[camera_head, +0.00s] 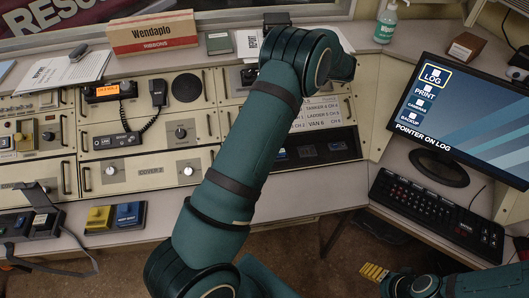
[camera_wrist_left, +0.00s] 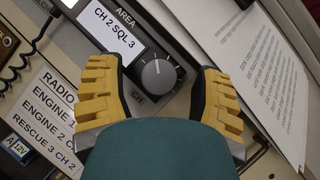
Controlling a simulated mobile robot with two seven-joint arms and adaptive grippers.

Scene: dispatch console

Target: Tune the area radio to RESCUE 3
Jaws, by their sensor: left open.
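The area radio (camera_wrist_left: 148,38) is in the left wrist view. Its white display (camera_wrist_left: 117,27) reads "CH 2 SQL 3". Its round grey channel knob (camera_wrist_left: 158,76), labelled CH, has a light pointer mark. My left gripper (camera_wrist_left: 158,73) is open, its yellow fingers on either side of the knob, apart from each other; contact cannot be told. A channel list (camera_wrist_left: 45,115) beside it shows a RESCUE 3 line, partly cut off, seemingly CH 2. In the head view my left arm hides most of the radio and its gripper. My right gripper (camera_head: 375,272) is low at the right, away from the console.
Another radio with an orange display (camera_head: 108,90) and a handset (camera_head: 158,92) is left on the console (camera_head: 205,140). A Wendaplo box (camera_head: 152,33) stands behind. A monitor (camera_head: 465,110) and keyboard (camera_head: 437,210) are right. Printed paper (camera_wrist_left: 245,60) lies close beside the left gripper.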

